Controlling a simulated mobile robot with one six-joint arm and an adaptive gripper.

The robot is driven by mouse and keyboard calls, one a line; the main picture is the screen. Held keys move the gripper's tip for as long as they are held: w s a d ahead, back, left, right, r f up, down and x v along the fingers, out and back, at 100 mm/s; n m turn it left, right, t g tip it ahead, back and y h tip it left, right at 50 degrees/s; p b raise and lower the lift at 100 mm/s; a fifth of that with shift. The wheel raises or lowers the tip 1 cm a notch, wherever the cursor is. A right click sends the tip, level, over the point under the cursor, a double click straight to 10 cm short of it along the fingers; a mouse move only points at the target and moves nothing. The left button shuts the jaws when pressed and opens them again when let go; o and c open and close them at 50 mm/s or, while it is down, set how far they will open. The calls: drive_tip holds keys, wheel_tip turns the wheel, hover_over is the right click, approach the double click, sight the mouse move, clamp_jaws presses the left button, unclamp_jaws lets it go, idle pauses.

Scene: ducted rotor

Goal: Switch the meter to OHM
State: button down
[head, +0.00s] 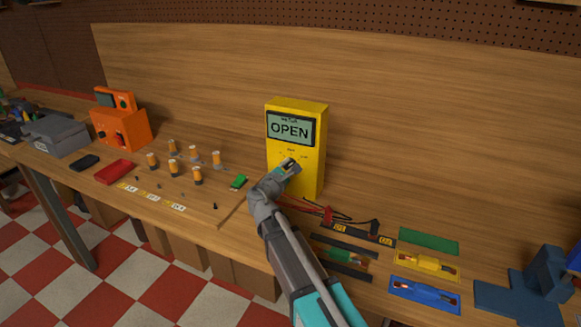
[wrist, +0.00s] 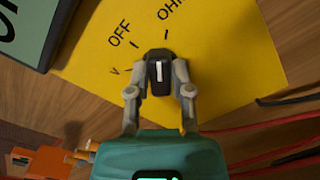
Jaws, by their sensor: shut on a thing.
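The yellow meter (head: 312,148) stands upright on the bench, its display (head: 290,129) reading "OPEN". The smaller text above that word is hard to read. In the wrist view, its yellow face (wrist: 220,75) carries the labels V, OFF and OHM with tick marks. My gripper (head: 289,167) is at the lower front of the meter. In the wrist view, my gripper (wrist: 160,84) is shut on the black dial knob (wrist: 159,57), one finger on each side. The knob's white line points up the picture, close to the tick by OHM.
Red and black leads (head: 335,213) lie to the right of the meter. A green board (head: 428,241), a yellow tray (head: 425,265) and a blue tray (head: 425,294) lie farther right. Several orange-topped cylinders (head: 194,155) and an orange device (head: 120,127) stand to the left.

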drive_tip(key=shift+m, duration=1.3)
drive_tip(key=shift+d, duration=0.1)
drive_tip(key=c, duration=0.5)
unclamp_jaws()
drive_tip(key=shift+s, duration=0.1)
drive_tip(key=v, duration=1.2)
